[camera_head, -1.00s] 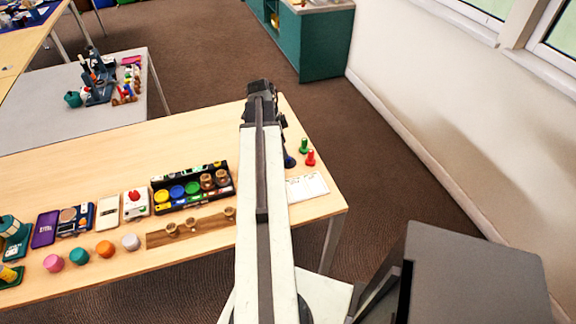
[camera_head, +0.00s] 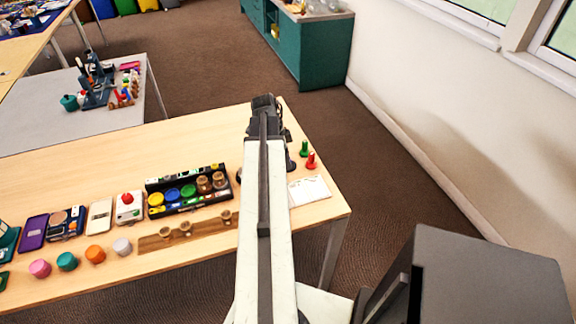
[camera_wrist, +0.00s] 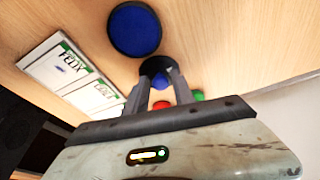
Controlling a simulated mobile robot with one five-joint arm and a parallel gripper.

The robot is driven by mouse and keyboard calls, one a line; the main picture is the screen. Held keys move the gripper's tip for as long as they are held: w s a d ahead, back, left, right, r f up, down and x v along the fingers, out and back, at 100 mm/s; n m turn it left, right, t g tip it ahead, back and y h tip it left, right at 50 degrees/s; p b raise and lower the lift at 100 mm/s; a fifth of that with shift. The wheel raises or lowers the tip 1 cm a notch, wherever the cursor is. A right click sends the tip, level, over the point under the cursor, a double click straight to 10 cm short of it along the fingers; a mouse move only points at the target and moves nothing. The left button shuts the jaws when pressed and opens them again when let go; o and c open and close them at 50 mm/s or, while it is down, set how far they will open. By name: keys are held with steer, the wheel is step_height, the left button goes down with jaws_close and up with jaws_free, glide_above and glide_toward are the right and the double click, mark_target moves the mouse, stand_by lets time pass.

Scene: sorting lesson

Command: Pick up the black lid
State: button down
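A round black piece, which looks like the black lid (camera_wrist: 157,64), shows in the wrist view at the tips of my gripper (camera_wrist: 161,76). Its lower part is overlapped by the fingers, and I cannot tell whether they are closed on it or just over it. A gap between the fingers shows blue and red behind. In the head view my gripper (camera_head: 264,104) is at the end of my outstretched arm, over the table's far right part; its fingers and the lid cannot be made out there.
A blue disc with a dark rim (camera_wrist: 135,29) lies close to the black piece. A white card (camera_head: 309,191), a green peg (camera_head: 304,149) and a red peg (camera_head: 311,161) are right of my arm. A black tray (camera_head: 190,204) with coloured pieces is left of it.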

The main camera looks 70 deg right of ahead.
stand_by(0.5)
step_height(320, 180, up, 10)
steer(key=p, duration=1)
